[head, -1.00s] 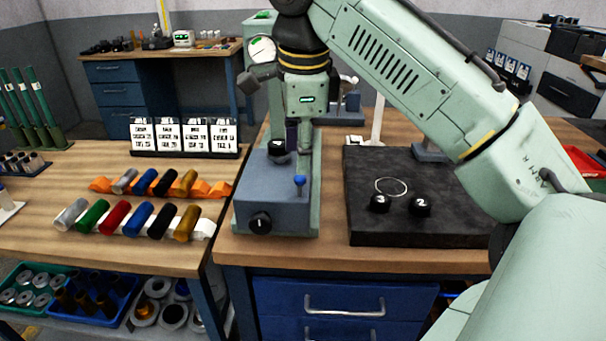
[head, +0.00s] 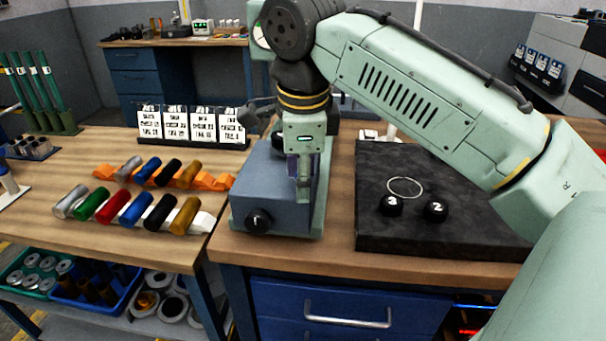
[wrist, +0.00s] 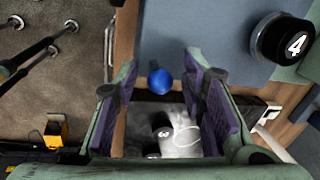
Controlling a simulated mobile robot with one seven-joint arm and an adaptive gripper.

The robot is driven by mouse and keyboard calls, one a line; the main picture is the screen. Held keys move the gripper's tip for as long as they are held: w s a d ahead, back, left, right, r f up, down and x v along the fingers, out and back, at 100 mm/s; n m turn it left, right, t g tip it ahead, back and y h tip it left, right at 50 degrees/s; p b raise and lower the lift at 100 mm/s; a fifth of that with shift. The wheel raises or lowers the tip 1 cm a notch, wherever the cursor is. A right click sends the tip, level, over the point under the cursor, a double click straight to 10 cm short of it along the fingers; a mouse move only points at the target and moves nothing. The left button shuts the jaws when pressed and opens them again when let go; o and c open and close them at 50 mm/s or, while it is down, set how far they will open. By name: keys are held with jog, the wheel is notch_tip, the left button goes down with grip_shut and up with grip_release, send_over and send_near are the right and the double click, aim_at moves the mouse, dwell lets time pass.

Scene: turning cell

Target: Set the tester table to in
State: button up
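The tester (head: 272,190) is a blue-grey box on a green base at the table's front edge, with a black knob (head: 258,221) on its front. My gripper (head: 303,190) points down over the tester's right side. In the wrist view my gripper (wrist: 163,88) is open, with its purple-padded fingers apart. A blue ball knob (wrist: 161,82) shows between the fingers, with clear gaps on both sides. In the head view the gripper hides this knob. A black part marked 4 (wrist: 284,38) is on the tester top in the wrist view. I cannot tell the table's setting.
Right of the tester is a black plate (head: 450,235) with a ring (head: 405,187) and black parts marked 3 (head: 391,205) and 2 (head: 435,210). Several coloured cylinders lie on racks at left, before a row of cards (head: 190,125).

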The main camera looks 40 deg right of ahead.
jog(key=shift+c, duration=0.4)
grip_shut()
dwell(0.4)
